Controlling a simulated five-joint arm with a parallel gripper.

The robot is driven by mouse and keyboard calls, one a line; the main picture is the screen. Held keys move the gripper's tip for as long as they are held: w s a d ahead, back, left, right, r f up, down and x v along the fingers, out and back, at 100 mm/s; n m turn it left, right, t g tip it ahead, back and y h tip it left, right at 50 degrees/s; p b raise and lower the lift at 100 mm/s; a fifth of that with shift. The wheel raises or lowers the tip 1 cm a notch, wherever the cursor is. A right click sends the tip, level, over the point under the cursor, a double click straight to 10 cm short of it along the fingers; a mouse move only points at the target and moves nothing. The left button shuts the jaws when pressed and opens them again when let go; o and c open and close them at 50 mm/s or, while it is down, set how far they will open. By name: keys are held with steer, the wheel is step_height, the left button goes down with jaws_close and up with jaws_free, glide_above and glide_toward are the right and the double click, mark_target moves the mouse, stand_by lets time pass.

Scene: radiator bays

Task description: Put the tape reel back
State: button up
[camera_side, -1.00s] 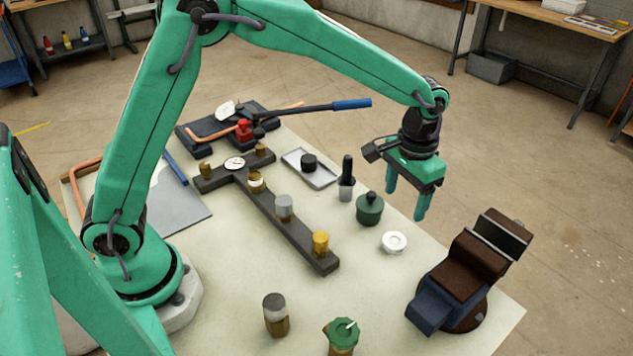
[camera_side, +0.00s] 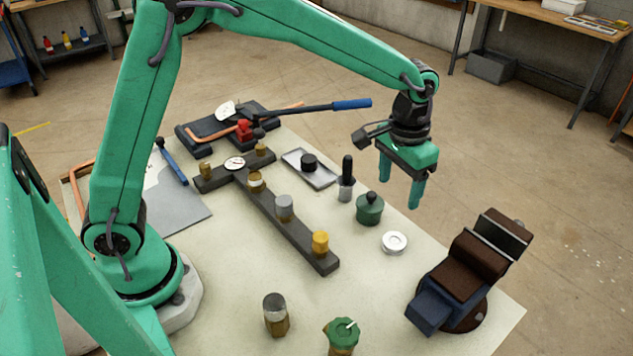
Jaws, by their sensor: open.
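The tape reel, a small white ring (camera_side: 394,242), lies flat on the pale bench top, between the dark green pot and the vise. My gripper (camera_side: 400,194) hangs in the air above the bench, higher in the picture than the reel. Its two green fingers point down, apart, with nothing between them. It does not touch the reel.
A dark green lidded pot (camera_side: 370,209) stands just left of the reel, and a black-handled brush (camera_side: 346,180) behind it. A brown and blue vise (camera_side: 465,270) stands at right. A dark manifold bar with fittings (camera_side: 285,232) crosses the bench. A grey tray (camera_side: 322,178) holds a black piece.

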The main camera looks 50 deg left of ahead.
steer(key=s+a+r+n+t, duration=0.1)
steer(key=s+a+r+t, duration=0.3)
steer(key=s+a+r, duration=0.9)
steer(key=s+a+f+t, duration=0.1)
steer(key=s+a+f, duration=0.1)
steer(key=s, duration=0.7)
steer(key=shift+s+a+f+n, duration=0.15)
steer(key=shift+a+f+n, duration=0.2)
steer(key=shift+a, duration=0.55)
